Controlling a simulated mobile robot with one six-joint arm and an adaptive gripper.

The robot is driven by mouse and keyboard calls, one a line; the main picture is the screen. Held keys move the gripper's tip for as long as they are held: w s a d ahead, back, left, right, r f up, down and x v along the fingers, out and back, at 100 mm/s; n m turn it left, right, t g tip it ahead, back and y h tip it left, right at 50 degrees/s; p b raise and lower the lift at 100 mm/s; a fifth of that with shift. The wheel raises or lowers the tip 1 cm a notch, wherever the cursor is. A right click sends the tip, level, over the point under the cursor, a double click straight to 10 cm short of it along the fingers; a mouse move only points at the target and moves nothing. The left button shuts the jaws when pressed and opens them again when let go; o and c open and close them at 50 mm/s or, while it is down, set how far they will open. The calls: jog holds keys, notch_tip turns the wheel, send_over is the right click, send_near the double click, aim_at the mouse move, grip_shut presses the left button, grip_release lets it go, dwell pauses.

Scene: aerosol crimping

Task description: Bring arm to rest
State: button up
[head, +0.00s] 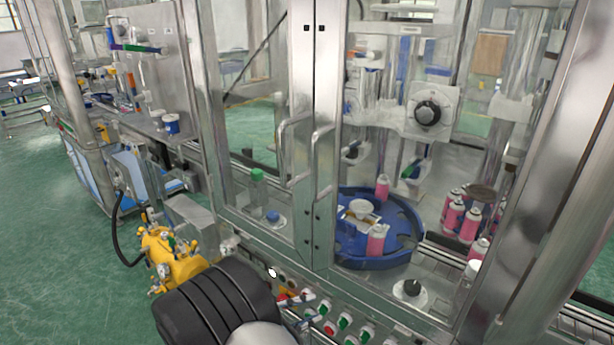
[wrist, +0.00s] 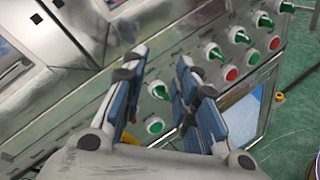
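My gripper (wrist: 160,64) shows in the wrist view with its two blue-and-grey fingers spread apart and nothing between them. It points at the steel control panel (wrist: 75,113) of the crimping machine. A green selector switch (wrist: 158,90) shows through the gap between the fingers; I cannot tell how close they are to it. In the head view my dark arm crosses the bottom, in front of the panel, and my gripper cannot be made out.
The machine's closed glass doors (head: 313,130) stand ahead, with pink cans (head: 376,240) and a blue turntable (head: 350,252) behind them. A yellow pump unit (head: 172,262) stands left of my arm. Green floor (head: 60,250) is open at far left.

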jog(key=s+d+r+m+g+y, duration=0.5)
jog(key=s+d+r+m+g, duration=0.35)
jog(key=s+d+r, duration=0.4)
jog(key=s+d+r+m+t+y, duration=0.1)
jog(key=s+r+m+t+y, duration=0.1)
jog(key=s, duration=0.4)
jog(key=s+d+r+m+t+y, duration=0.1)
jog(key=s+r+m+t+y, duration=0.2)
jog(key=s+m+y, duration=0.3)
jog(key=shift+s+d+r, duration=0.35)
jog(key=shift+d+r, duration=0.05)
jog(key=shift+r, duration=0.1)
dwell(0.5)
